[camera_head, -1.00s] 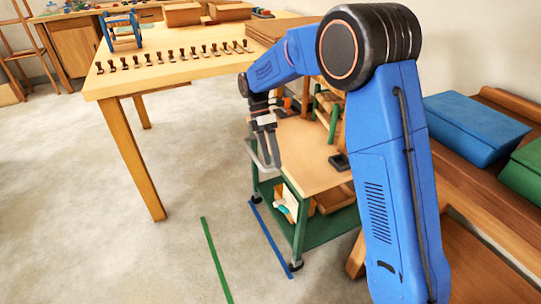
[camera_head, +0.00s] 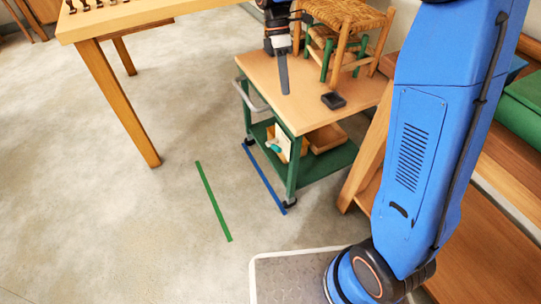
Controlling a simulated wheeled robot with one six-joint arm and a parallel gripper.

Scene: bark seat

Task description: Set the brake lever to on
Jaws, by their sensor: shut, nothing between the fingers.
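A green trolley with a wooden top (camera_head: 300,115) stands on castors at the centre. A grey loop handle (camera_head: 243,97) is at its left end, and a castor (camera_head: 290,204) shows at the near leg. I cannot pick out a brake lever for certain, nor its setting. My gripper (camera_head: 284,90) points down in front of the trolley's top in the picture, right of the handle. Its dark fingers are together and empty. I cannot tell its height above the top.
A woven-seat stool (camera_head: 345,16) and a small dark block (camera_head: 333,100) are on the trolley. A bin (camera_head: 326,138) sits on its lower shelf. A green line (camera_head: 213,200) and a blue line (camera_head: 264,178) mark the floor. A wooden table (camera_head: 95,28) stands left; floor between is clear.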

